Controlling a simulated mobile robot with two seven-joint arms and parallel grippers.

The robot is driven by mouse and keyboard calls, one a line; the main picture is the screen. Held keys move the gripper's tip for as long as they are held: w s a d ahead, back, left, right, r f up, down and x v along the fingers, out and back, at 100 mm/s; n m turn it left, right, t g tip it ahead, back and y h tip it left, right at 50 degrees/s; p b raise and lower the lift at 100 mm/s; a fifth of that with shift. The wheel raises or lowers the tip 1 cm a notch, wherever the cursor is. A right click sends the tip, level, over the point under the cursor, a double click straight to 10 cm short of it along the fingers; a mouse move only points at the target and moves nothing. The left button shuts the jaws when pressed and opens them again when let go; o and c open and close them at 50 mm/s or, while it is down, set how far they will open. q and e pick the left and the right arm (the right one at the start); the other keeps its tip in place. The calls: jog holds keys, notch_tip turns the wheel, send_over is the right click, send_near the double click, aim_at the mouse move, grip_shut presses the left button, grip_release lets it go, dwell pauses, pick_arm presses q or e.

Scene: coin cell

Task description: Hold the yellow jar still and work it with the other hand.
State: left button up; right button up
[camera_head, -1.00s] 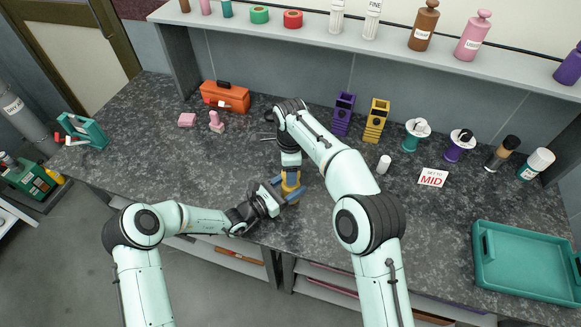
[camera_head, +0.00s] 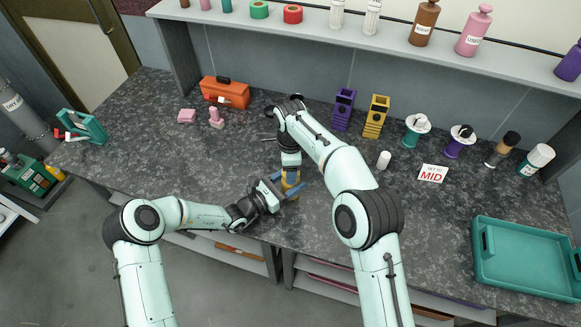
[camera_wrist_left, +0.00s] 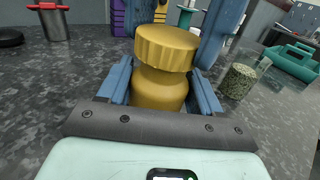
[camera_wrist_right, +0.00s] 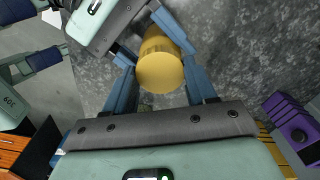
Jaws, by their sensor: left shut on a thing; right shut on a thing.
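The yellow jar (camera_head: 291,179) stands upright near the front edge of the dark speckled counter. In the left wrist view its ridged yellow lid (camera_wrist_left: 167,47) sits on the smooth body (camera_wrist_left: 158,88). My left gripper (camera_head: 282,191) comes from the side and is shut on the jar's body. My right gripper (camera_head: 291,172) comes down from above and is shut on the lid, with its blue fingers on both sides. The lid's round top (camera_wrist_right: 160,72) shows in the right wrist view. The arms hide part of the jar in the head view.
A clear glass of green grains (camera_wrist_left: 240,80) stands near the jar. A teal tray (camera_head: 527,292) lies at far right. An orange toolbox (camera_head: 226,92) is behind.

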jog(key=shift+f, duration=0.6)
jog(key=m, duration=1.3)
jog(key=shift+m, duration=0.3)
jog(key=o, duration=1)
jog(key=shift+r, duration=2.25)
jog(key=shift+c, duration=0.4)
